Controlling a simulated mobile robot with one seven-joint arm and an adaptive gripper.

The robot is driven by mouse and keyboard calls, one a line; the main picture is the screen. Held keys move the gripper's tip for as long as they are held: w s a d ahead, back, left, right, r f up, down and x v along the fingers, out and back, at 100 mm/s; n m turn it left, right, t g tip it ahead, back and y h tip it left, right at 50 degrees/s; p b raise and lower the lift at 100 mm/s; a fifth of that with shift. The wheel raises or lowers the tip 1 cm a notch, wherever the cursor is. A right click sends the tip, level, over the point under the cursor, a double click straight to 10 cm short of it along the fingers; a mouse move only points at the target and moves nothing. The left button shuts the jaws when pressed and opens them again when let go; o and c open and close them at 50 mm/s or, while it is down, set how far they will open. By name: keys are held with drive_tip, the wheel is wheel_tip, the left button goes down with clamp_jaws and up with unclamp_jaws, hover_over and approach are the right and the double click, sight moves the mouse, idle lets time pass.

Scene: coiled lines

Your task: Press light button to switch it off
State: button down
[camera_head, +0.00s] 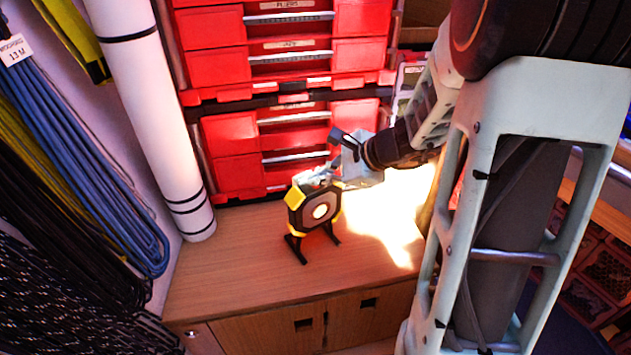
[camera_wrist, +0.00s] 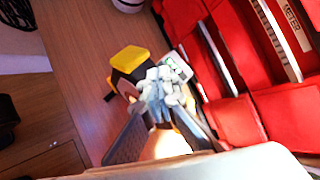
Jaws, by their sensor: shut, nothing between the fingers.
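The work light (camera_head: 322,211), black with yellow corners, stands upright on its dark legs on the wooden cabinet top. Its round front glows at the centre. My gripper (camera_head: 318,176) is shut and empty, reaching in from the right at the light's upper rear edge. In the wrist view, the light's yellow corner (camera_wrist: 130,58) lies just left of my gripper (camera_wrist: 158,80). A pale panel with a green mark (camera_wrist: 175,68) shows just beyond the fingertips. I cannot make out the button for certain, nor whether the fingers touch the light.
Red drawer units (camera_head: 290,145) stand close behind the light. A white roll (camera_head: 160,110) stands upright at the left, beside hanging coiled lines (camera_head: 85,150). The wooden cabinet top (camera_head: 230,270) is clear in front and to the left. A bright patch lies on its right side.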

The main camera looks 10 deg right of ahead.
sight(318, 190)
wheel_tip(318, 190, up, 6)
drive_tip(key=p, duration=0.4)
drive_tip(key=shift+p, duration=0.35)
idle(0.4)
